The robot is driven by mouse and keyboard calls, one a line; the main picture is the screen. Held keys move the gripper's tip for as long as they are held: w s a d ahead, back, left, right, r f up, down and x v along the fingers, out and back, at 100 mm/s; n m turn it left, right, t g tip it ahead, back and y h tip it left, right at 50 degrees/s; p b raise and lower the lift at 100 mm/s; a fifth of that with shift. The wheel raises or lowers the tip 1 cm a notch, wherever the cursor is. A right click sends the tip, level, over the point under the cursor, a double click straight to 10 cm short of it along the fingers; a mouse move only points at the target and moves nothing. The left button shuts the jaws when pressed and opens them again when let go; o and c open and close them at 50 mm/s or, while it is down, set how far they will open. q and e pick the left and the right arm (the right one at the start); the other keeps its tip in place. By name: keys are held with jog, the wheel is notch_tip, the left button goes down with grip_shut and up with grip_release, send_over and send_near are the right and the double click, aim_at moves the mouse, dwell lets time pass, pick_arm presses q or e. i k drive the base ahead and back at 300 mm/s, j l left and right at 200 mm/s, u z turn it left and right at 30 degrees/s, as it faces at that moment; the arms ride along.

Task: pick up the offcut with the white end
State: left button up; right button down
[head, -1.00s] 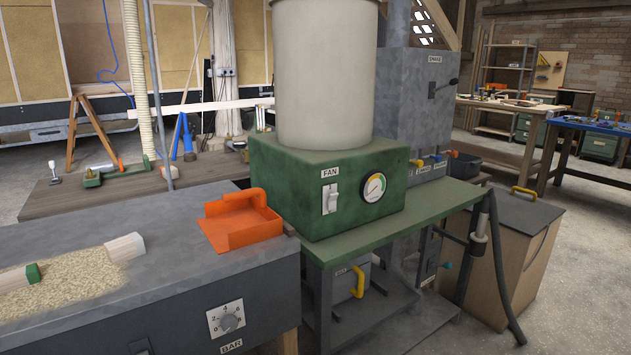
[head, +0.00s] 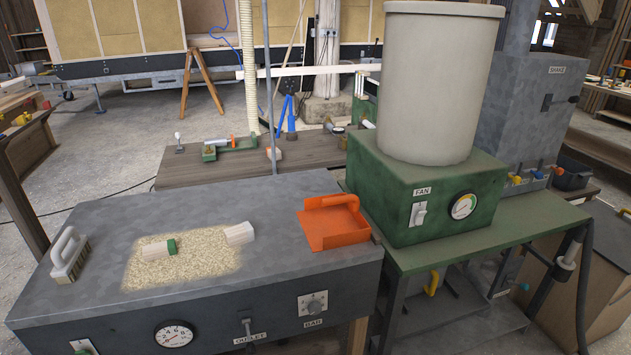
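Two short pale offcuts lie on a patch of sawdust (head: 190,268) on the grey bench top. The right offcut (head: 239,234) is pale all over with a whitish end, and lies at the sawdust's right edge. The two are apart from each other. Neither of my grippers shows in the head view.
A brush (head: 70,257) stands at the grey bench's (head: 110,220) left end. An orange dustpan (head: 332,224) lies at its right end. The green fan box (head: 427,205) with a tall pale drum (head: 438,85) stands right of it. Bare bench top surrounds the sawdust.

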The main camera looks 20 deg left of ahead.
aim_at(243, 234)
jog(key=k+j+u, duration=0.2)
jog(key=j, duration=0.65)
jog(key=j+u, duration=0.15)
jog(key=j, duration=0.65)
